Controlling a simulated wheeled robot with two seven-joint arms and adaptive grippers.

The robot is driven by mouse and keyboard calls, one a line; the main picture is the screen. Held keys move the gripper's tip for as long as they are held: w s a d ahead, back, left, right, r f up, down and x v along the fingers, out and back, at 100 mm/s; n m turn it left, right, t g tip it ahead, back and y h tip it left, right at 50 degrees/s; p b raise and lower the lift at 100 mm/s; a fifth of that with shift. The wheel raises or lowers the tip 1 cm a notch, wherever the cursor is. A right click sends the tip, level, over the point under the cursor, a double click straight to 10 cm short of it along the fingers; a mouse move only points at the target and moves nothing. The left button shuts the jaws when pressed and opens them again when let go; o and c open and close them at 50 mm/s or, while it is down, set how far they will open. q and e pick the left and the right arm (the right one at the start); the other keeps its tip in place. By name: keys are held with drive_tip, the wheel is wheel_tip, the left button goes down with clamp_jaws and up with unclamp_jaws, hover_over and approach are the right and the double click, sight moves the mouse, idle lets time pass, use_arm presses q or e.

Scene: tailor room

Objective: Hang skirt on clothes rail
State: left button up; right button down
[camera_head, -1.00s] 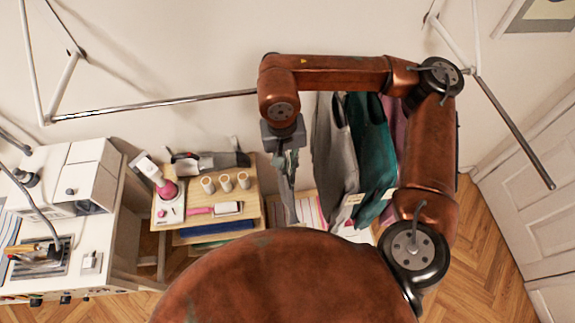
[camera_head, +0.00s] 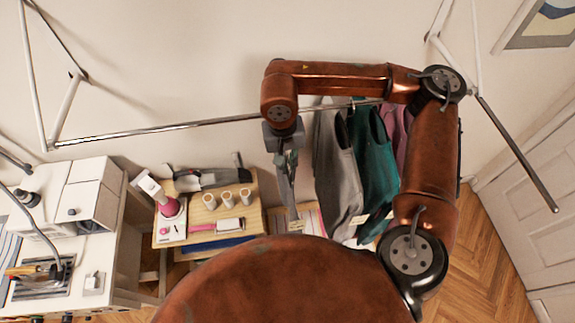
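My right arm comes in from the right and bends over to the left. Its gripper (camera_head: 284,147) points down just in front of the clothes rail (camera_head: 170,127). A narrow grey skirt (camera_head: 288,185) hangs below the gripper, seen nearly edge-on, and the gripper appears shut on its top. The fingertips are small and partly hidden, and I cannot tell whether the skirt touches the rail. My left gripper is out of view.
A grey garment (camera_head: 335,160), a green one (camera_head: 373,160) and a pink one (camera_head: 398,130) hang right of the skirt. The rail's left stretch is bare. A wooden shelf (camera_head: 246,215) with cups stands below; a white sewing table (camera_head: 105,255) stands left.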

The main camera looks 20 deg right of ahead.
drive_tip(key=shift+w+d+f+b, duration=0.1)
drive_tip(key=shift+w+f+b, duration=0.6)
drive_tip(key=shift+f+b, duration=0.3)
drive_tip(key=shift+d, duration=0.1)
drive_tip(key=c, duration=1.9)
unclamp_jaws()
drive_tip(key=shift+c, duration=0.2)
wheel_tip(320, 180, up, 12)
drive_tip(key=shift+a, duration=0.4)
drive_tip(key=shift+f, duration=0.1)
